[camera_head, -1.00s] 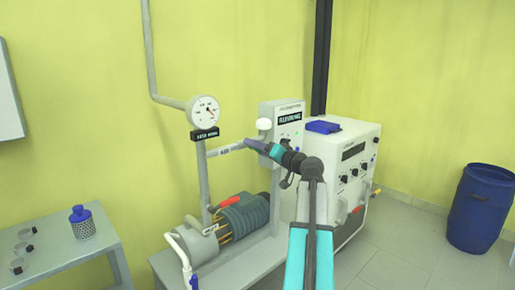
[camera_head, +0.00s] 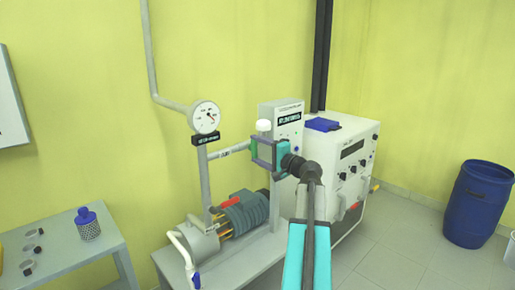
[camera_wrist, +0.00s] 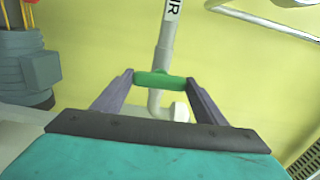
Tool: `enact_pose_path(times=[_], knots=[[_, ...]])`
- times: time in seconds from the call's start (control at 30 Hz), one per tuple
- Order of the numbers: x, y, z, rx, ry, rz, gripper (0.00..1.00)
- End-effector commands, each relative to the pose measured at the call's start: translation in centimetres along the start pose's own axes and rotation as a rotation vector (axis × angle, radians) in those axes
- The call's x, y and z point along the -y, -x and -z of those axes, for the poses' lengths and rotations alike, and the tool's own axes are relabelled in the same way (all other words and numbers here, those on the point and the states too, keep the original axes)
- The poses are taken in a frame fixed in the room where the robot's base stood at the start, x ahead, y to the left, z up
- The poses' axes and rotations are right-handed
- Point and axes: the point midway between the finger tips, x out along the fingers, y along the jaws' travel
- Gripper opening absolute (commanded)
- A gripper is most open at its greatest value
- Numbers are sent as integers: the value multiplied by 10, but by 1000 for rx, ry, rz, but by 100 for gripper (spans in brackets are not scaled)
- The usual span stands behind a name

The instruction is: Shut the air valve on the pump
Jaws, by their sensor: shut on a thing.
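The air valve's green handle (camera_wrist: 160,79) lies across a pale pipe (camera_wrist: 166,45), roughly at right angles to it, in the wrist view. The letters "IR" show on the pipe's label. My gripper (camera_wrist: 161,80) is shut on the handle, one dark finger at each end. In the head view my gripper (camera_head: 262,153) is at the right end of the labelled side pipe (camera_head: 228,151), above the pump (camera_head: 245,212). The pump has a ribbed grey-teal body and stands on a bench.
A round gauge (camera_head: 205,117) is on the upright pipe left of my gripper. A control box (camera_head: 284,115) stands close behind it. A white cabinet (camera_head: 350,160) is at the right. A blue barrel (camera_head: 478,205) and a side table (camera_head: 60,255) are farther off.

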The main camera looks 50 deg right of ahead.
Motion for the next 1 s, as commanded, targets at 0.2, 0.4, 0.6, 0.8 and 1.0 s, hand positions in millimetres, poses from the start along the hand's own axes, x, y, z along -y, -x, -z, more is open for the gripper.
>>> enact_pose_path(times=[0.2,0.4,0.6,0.8,1.0], knots=[[1,0,1,-2,-54,0,43],[0,0,1,-2,-63,1,43],[0,0,1,-2,-63,1,43],[0,0,0,-1,-62,1,84],[0,0,0,-1,-60,0,84]])
